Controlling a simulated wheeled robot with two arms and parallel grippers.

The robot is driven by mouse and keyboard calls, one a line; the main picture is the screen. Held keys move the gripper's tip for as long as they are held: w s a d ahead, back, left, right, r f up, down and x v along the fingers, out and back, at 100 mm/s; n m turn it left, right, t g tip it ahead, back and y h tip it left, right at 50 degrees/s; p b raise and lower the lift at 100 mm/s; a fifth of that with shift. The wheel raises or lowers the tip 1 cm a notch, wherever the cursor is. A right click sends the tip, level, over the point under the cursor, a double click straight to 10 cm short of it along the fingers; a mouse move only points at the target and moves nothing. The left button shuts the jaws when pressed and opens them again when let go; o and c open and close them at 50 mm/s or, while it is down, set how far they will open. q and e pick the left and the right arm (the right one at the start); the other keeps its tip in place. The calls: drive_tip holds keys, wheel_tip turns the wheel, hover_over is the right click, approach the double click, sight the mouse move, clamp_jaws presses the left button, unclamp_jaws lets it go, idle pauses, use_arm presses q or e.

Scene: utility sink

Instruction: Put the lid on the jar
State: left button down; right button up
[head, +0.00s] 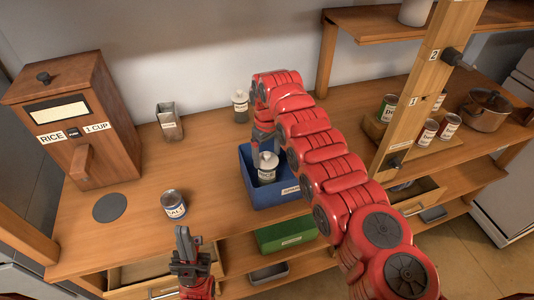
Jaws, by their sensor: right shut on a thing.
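My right gripper (264,150) reaches down over the blue bin (293,191), shut on a small pale container (267,171) with a white label and a pale rounded top. The container is upright and inside the bin's outline. My red arm hides part of the bin. A similar grey-white jar (240,107) stands on the counter by the wall. I cannot tell whether its top is a separate lid. My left gripper (184,240) is low in the view, in front of the salt can (174,206), fingers pointing up. Its finger gap is unclear.
A wooden rice dispenser (70,120) stands at left, with a flat grey disc (110,207) in front. A metal holder (169,122) is near the wall. A numbered post (425,85), cans (427,132) and a pot (486,110) are at right. A green box (287,234) sits on the lower shelf.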

drive_tip(key=shift+w+f, duration=0.1)
drive_tip(key=shift+f, duration=0.05)
drive_tip(key=shift+b, duration=0.7)
idle(0.8)
drive_tip(key=shift+f+b, duration=0.1)
drive_tip(key=shift+b, duration=0.8)
idle(0.8)
idle(0.3)
drive_tip(key=o, duration=1)
